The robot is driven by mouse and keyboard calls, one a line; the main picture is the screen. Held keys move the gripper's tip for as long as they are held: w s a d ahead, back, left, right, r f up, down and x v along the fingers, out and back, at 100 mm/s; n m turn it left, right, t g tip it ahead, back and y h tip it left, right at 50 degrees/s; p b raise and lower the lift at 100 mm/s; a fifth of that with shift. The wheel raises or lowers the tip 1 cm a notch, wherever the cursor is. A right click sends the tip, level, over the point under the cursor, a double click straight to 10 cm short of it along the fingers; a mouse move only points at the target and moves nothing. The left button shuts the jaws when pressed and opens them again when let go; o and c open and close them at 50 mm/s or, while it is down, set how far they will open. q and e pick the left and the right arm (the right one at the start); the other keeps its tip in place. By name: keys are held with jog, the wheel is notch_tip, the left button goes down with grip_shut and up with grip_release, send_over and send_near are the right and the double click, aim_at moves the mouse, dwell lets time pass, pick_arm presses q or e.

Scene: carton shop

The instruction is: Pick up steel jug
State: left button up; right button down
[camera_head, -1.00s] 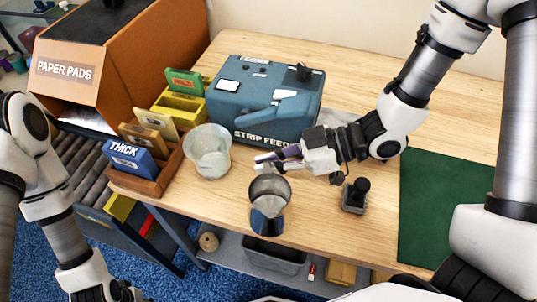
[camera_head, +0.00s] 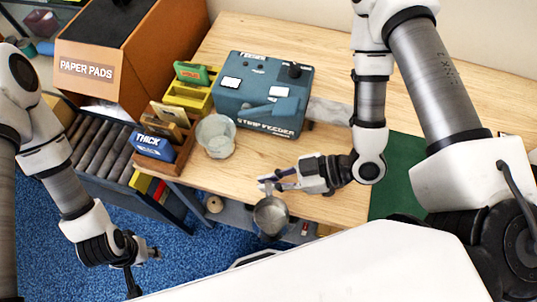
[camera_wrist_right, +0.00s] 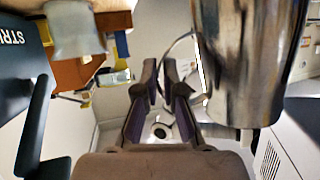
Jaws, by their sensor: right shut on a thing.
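The steel jug (camera_head: 271,216) is a shiny metal vessel with an open top. It hangs in the air just off the table's front edge. My right gripper (camera_head: 268,184) is shut on the jug at its handle side. In the right wrist view the jug's shiny wall (camera_wrist_right: 247,60) fills the upper right, beside the gripper fingers (camera_wrist_right: 167,80), with a thin curved handle between. My left gripper (camera_head: 146,268) hangs low at the left over the blue carpet, its fingers apart and empty.
On the wooden table (camera_head: 275,153) stand a blue strip feeder (camera_head: 262,92), a translucent cup (camera_head: 216,136) and a wooden rack (camera_head: 172,160) with coloured boxes. A green mat (camera_head: 390,190) lies partly behind my right arm. A paper pads bin (camera_head: 130,55) stands at the back left.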

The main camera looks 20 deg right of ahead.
aim_at(281, 202)
jog(key=shift+s+a+r+p, duration=0.1)
jog(key=shift+s+a+p, duration=0.1)
jog(key=shift+s+p, duration=0.45)
jog(key=shift+s+a+r+p, duration=0.15)
jog(key=shift+s+p, duration=0.2)
jog(key=shift+s, duration=0.55)
jog(key=shift+s+a+p, duration=0.2)
jog(key=shift+s+p, duration=0.3)
jog(key=shift+s, duration=0.3)
jog(key=shift+s+f, duration=0.1)
jog(key=shift+s, duration=0.05)
dwell(1.0)
